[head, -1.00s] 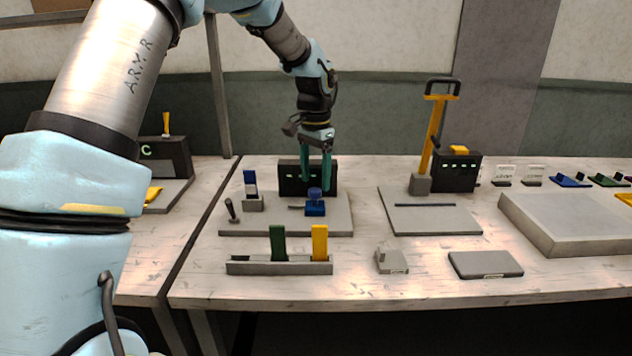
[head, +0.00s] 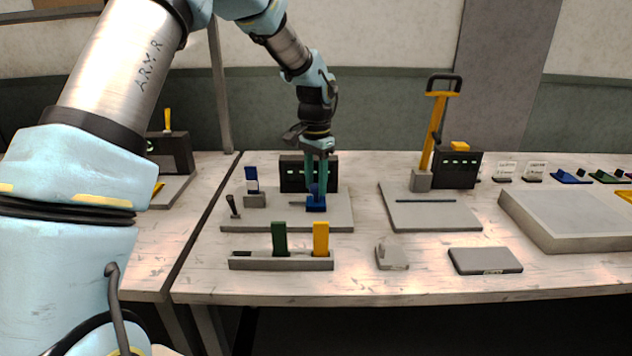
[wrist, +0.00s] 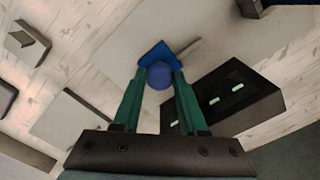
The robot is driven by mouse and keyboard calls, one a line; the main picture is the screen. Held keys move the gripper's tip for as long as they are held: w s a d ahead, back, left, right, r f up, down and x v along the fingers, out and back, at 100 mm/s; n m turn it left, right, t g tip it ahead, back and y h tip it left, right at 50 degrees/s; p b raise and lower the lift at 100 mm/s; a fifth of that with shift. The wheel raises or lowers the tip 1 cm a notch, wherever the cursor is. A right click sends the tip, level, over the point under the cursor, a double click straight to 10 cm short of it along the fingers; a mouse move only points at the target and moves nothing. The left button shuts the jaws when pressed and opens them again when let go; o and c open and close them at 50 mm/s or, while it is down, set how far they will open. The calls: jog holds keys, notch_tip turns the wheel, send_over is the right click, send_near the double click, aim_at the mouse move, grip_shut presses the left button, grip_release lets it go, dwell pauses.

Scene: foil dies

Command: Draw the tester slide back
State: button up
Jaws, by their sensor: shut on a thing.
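The tester's grey base plate (head: 270,222) lies on the bench, with a black display box (head: 295,172) at its back. The blue slide (head: 316,206) sits on the plate in front of the box. My gripper (head: 316,190) points down and is shut on the slide's round blue knob. In the wrist view the green fingers stand either side of the knob (wrist: 159,76), with the blue slide block (wrist: 157,50) beyond it. A thin grey bar (wrist: 188,50) runs beside the slide. The finger contact is partly hidden in the head view.
In front is a grey rack (head: 262,262) with a green and a yellow card.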

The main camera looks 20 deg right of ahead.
grip_shut()
dwell(0.8)
